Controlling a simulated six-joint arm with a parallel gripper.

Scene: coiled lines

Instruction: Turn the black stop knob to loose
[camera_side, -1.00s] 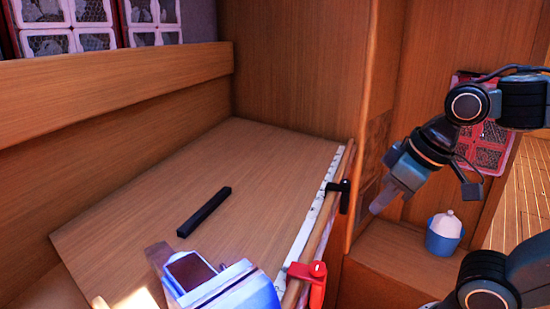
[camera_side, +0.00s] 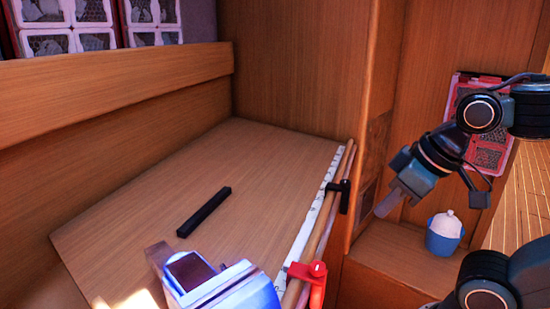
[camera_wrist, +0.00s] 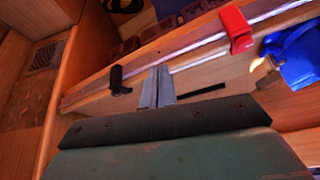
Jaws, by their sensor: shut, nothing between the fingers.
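The black stop knob (camera_side: 342,188) sits on the white-marked rail along the right edge of the wooden board, near its far end. It also shows in the wrist view (camera_wrist: 117,80), left of my fingers. Its handle sticks out from the rail; I cannot read a loose or tight mark. My gripper (camera_side: 385,205) is shut and empty, pointing down-left, to the right of the knob in the side view and apart from it. In the wrist view the closed fingers (camera_wrist: 157,88) overlap the rail area.
A red clamp (camera_side: 314,280) sits on the rail's near end, beside a blue device (camera_side: 225,288). A black bar (camera_side: 204,211) lies on the board (camera_side: 255,165). A wooden partition (camera_side: 368,130) rises by the knob. A blue-and-white pot (camera_side: 444,236) stands on the right ledge.

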